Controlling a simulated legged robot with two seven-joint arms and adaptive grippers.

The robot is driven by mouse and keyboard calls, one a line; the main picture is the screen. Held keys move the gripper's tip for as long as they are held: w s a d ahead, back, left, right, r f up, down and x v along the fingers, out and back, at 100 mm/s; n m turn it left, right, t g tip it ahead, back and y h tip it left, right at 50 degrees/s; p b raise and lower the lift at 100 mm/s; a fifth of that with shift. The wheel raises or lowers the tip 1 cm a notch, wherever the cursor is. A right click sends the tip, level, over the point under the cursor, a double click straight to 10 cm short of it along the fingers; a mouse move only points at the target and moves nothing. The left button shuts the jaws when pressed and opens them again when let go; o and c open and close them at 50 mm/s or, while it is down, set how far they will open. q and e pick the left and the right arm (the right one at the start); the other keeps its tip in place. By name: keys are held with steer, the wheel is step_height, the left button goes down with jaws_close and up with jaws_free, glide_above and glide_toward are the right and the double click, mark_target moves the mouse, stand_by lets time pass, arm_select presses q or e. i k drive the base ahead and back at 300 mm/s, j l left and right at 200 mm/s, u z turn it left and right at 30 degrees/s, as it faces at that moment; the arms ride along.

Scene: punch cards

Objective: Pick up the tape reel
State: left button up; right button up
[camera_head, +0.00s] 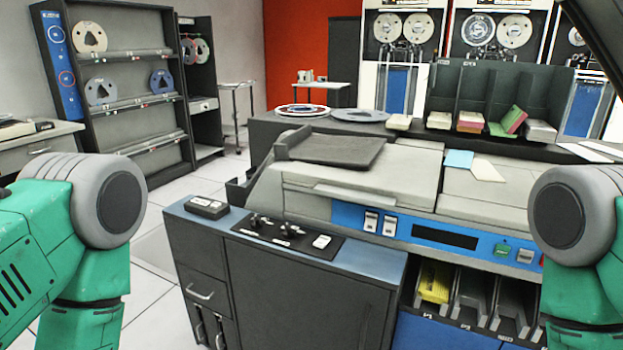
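Two tape reels lie flat on the dark counter behind the machine: a reel with white, red and blue rings (303,110) and a grey-blue reel (360,115) to its right. Neither gripper is in view, and no reel is seen held.
A card machine (365,185) with a blue-topped cabinet (300,290) stands close in front. Card stacks (515,118) sit in the dark bins at the back right. Tape drives (403,60) stand behind. Tiled floor (165,210) is open between rack and machine.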

mark_target(297, 112)
steer(key=i+j+u, duration=0.2)
steer(key=u, duration=0.3)
steer(key=i+j+u, duration=0.3)
steer(key=u, duration=0.2)
steer(key=i+j+u, duration=0.15)
steer(key=i+u, duration=0.15)
steer(key=u, duration=0.15)
steer(key=i+u, duration=0.3)
steer(key=u, duration=0.2)
steer(key=i+j+u, duration=0.2)
steer(key=i, duration=1.55)
steer(key=i+l+z, duration=0.1)
steer(key=i+z, duration=0.85)
steer(key=z, duration=0.2)
steer(key=i+j+z, duration=0.2)
steer(key=i+z, duration=0.2)
steer(key=i+l+z, duration=0.2)
steer(key=i+z, duration=0.2)
steer(key=i+l+z, duration=0.1)
steer(key=i+z, duration=0.3)
steer(key=i+j+z, duration=0.1)
steer(key=i+z, duration=0.3)
steer(key=i, duration=0.05)
